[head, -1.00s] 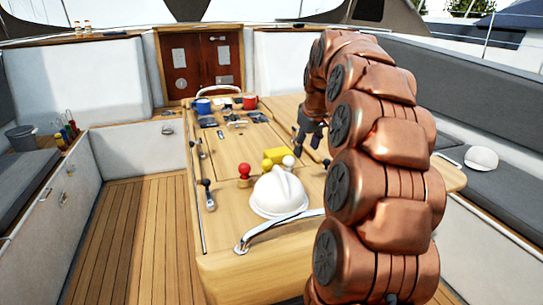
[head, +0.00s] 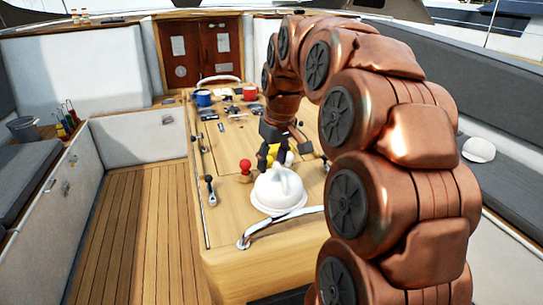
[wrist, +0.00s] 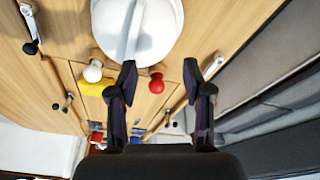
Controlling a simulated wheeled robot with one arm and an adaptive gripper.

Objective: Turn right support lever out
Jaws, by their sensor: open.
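Two small metal levers with dark knobs lie along the table edge that is on the right in the head view. In the wrist view, which is turned around, they show at the left: a nearer one (wrist: 29,30) and a farther one (wrist: 64,102). I cannot tell which is the task's lever. In the head view my arm mostly hides that edge. My gripper (head: 287,152) is open and empty above the table, near the yellow object (head: 273,153). Its two fingers (wrist: 167,84) point over the table middle in the wrist view, apart from both levers.
A white helmet (head: 278,191), a red knob (head: 245,167) and a curved metal rail (head: 280,223) are on the table's near part. Matching levers (head: 210,189) line the left edge. Blue (head: 204,97) and red (head: 249,92) mugs stand farther back. The wooden floor at left is clear.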

